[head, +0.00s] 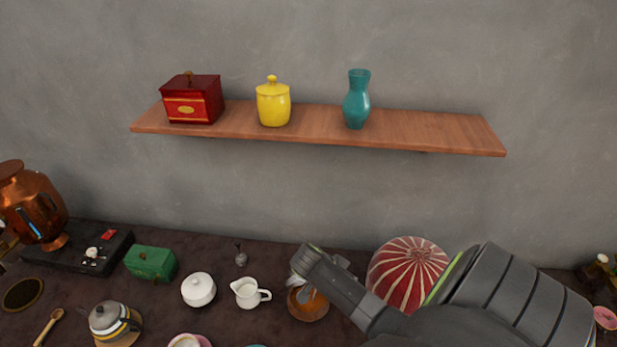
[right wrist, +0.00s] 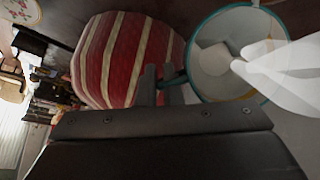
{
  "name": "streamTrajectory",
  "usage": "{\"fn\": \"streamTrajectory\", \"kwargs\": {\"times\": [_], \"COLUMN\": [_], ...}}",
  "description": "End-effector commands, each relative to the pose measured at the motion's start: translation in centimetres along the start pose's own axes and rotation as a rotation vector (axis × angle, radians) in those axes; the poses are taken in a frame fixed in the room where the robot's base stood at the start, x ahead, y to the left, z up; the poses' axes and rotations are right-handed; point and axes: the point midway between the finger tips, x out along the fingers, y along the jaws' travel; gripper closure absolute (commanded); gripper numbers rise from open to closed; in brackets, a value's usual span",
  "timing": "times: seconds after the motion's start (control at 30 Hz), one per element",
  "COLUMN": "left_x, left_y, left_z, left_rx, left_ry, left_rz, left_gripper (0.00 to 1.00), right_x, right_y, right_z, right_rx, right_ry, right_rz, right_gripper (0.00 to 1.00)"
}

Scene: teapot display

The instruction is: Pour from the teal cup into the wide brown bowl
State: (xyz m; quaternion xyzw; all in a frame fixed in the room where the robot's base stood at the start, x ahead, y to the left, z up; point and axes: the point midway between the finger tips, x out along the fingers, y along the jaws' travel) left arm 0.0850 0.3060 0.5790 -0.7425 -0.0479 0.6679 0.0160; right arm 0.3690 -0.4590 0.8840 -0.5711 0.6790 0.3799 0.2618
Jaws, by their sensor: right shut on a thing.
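The teal cup (right wrist: 196,52) has a teal rim and a pale inside, and shows at the upper right of the right wrist view. My right gripper (right wrist: 160,84) is shut on its handle side. A pale, smooth shape (right wrist: 285,70) overlaps the cup's right rim; I cannot tell what it is. In the head view my right gripper (head: 318,270) is over the wide brown bowl (head: 308,308) and hides part of it. The cup is not clear there, so its tilt is uncertain. My left gripper is out of view.
A red striped round object (head: 408,272) is behind my right arm. A wooden shelf (head: 420,130) hangs above. A striped teapot (head: 108,322) is front left.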

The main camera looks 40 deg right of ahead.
Motion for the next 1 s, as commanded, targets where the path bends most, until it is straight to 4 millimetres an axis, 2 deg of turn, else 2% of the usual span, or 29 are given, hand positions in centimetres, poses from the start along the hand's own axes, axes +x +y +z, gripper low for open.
{"fn": "streamTrajectory", "kwargs": {"times": [1.0], "left_x": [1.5], "left_y": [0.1], "left_z": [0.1], "left_rx": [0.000], "left_ry": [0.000], "left_rz": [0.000], "left_gripper": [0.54], "right_x": [-1.0], "right_y": [0.0], "right_z": [0.2], "right_rx": [0.032], "right_ry": [0.119], "right_rz": [0.019], "right_gripper": [1.00]}}
